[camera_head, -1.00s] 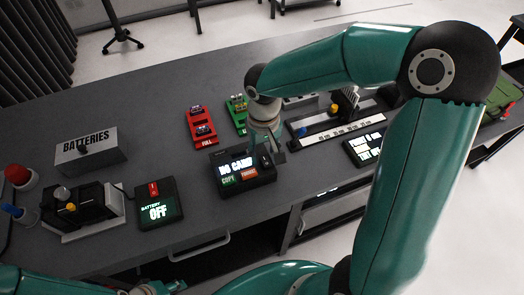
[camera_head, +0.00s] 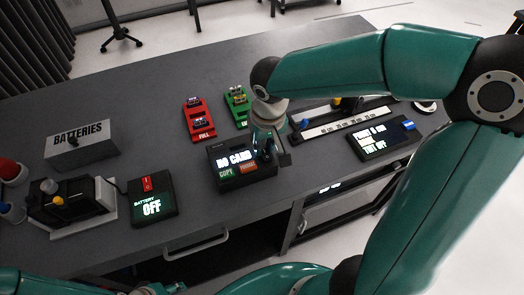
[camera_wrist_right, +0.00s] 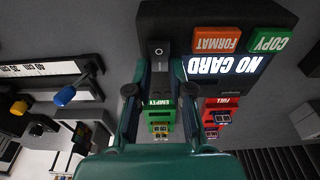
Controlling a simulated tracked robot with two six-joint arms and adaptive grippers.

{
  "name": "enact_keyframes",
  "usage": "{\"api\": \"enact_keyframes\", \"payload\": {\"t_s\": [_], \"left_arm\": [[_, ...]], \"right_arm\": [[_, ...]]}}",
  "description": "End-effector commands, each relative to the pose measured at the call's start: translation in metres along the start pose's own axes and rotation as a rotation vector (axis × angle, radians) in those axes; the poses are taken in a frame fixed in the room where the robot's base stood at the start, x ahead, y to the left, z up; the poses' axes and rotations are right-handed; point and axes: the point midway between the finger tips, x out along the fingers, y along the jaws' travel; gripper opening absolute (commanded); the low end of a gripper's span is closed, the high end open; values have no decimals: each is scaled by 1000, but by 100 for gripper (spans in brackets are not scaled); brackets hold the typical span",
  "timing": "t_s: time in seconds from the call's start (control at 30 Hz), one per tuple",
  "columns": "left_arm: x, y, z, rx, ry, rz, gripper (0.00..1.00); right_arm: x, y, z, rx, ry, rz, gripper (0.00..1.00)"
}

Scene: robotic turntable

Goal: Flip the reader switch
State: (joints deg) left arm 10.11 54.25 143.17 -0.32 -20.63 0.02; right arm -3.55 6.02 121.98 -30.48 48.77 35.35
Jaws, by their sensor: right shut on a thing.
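The reader is a black box (camera_head: 216,151) with a lit NO CARD screen, a green COPY button and an orange FORMAT button. It also shows upside down in the right wrist view (camera_wrist_right: 205,18). Its switch (camera_wrist_right: 158,50) is at the end of the box beside the screen. My right gripper (camera_head: 268,152) is at that end of the reader, shut on the switch, with one finger on each side of it in the wrist view. The fingers partly hide the switch in the head view. Part of my left arm (camera_head: 150,288) shows at the bottom edge; its jaws are unclear.
A red FULL holder (camera_head: 197,118) and a green EMPTY holder (camera_head: 236,103) stand behind the reader. A battery box reading OFF (camera_head: 151,200) is to its left. A lit black panel (camera_head: 380,138) and a long white scale (camera_head: 345,122) are to its right.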

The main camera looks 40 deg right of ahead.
Motion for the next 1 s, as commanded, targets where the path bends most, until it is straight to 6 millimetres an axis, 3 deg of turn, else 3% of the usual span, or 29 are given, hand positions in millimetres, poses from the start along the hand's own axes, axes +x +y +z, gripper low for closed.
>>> {"api": "enact_keyframes", "payload": {"t_s": [0.03,0.3,0.77,0.8,0.9,1.0], "left_arm": [[18,-6,0,0,0,0,40],[56,-20,0,0,0,0,40],[60,-22,0,0,0,0,40],[60,-22,0,0,0,0,40],[60,-22,0,0,0,0,40],[60,-22,0,0,0,0,40]], "right_arm": [[7,-1,1,-2,39,-3,0],[3,-1,5,-2,183,-4,0],[-3,-1,6,0,216,-3,0],[-3,-1,6,0,216,-3,27],[-3,-1,6,0,216,-3,44],[-3,-1,6,0,215,-2,46]]}}
